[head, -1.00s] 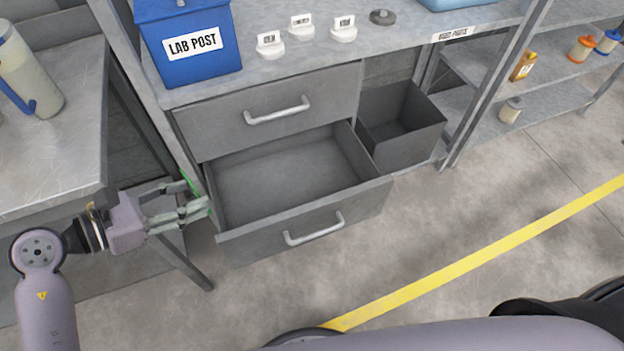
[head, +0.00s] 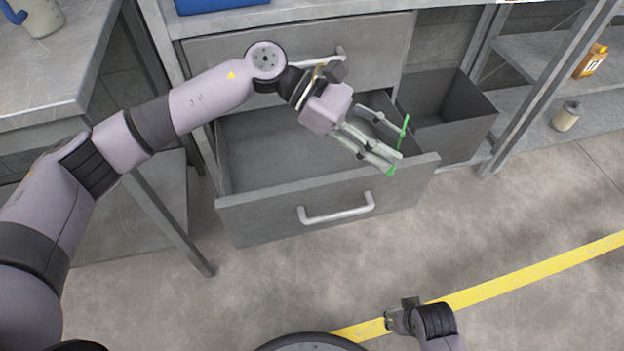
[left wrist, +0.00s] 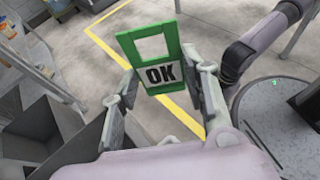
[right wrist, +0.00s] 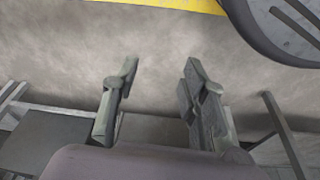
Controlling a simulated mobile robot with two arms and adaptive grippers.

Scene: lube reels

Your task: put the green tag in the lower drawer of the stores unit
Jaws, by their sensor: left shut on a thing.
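The green tag (head: 404,132), seen nearly edge-on in the head view, is held between the fingers of my left gripper (head: 395,145). In the left wrist view the tag (left wrist: 161,74) shows a green frame, a square opening and an "OK" label. The lower drawer (head: 265,195) is pulled out, and the visible part of its inside is empty. My left gripper is over the drawer's right part, with the tag near its front right corner. My right gripper (head: 402,318) is low at the bottom of the head view. In the right wrist view its fingers (right wrist: 158,85) are apart and empty.
The upper drawer (head: 225,60) is shut above the open one. A grey open bin (head: 455,130) stands right of the drawer. A workbench (head: 60,75) is at the left, and shelves with an orange box (head: 592,62) are at the right. The floor in front is clear.

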